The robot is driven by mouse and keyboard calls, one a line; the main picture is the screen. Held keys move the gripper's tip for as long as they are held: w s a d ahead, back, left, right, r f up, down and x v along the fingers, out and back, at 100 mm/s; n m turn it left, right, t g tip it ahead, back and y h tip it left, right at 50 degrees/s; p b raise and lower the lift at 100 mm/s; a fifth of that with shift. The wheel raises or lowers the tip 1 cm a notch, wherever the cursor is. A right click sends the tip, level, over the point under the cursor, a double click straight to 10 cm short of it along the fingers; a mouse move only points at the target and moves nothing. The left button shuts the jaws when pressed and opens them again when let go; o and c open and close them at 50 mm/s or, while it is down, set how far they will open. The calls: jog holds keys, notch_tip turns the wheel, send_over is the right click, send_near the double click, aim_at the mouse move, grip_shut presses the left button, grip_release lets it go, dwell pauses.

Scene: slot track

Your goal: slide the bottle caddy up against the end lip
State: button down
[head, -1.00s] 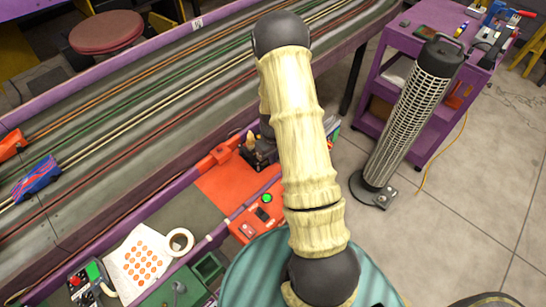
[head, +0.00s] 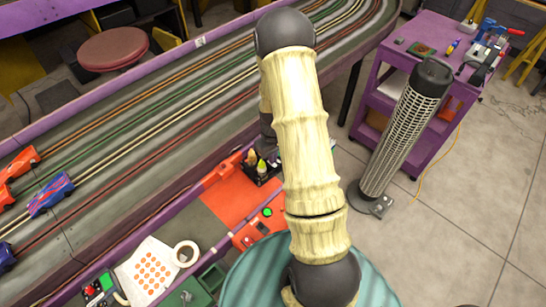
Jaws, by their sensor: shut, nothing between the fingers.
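The bottle caddy (head: 266,180) is a small dark holder with upright bottles (head: 261,168) in it, one with a yellowish tip. It stands at the far end of the orange-red panel (head: 228,202) beside the slot track. My pale arm crosses in front of its right side, so I cannot see the end lip clearly or whether the caddy touches it. A dark wrist part of mine shows just above the caddy. My gripper's fingers are hidden behind the arm.
An orange control box with a green button (head: 267,212) sits just nearer than the caddy. A tape roll (head: 186,254) and dotted sheet (head: 149,271) lie at lower left. Slot cars (head: 50,194) stand on the track. A tower heater (head: 408,125) and purple cart (head: 436,128) stand right.

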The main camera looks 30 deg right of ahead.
jog(key=s+a+r+m+t, duration=0.1)
jog(key=s+a+r, duration=0.4)
jog(key=r, duration=0.5)
jog(key=s+a+r+m+t, duration=0.1)
jog(key=s+a+r, duration=0.5)
jog(key=s+r, duration=0.2)
notch_tip(320, 180, up, 3)
jog(key=shift+s+a+f+t, duration=0.1)
jog(key=shift+s+a+t, duration=0.1)
jog(key=shift+s+t, duration=0.15)
jog(key=shift+s+d, duration=0.1)
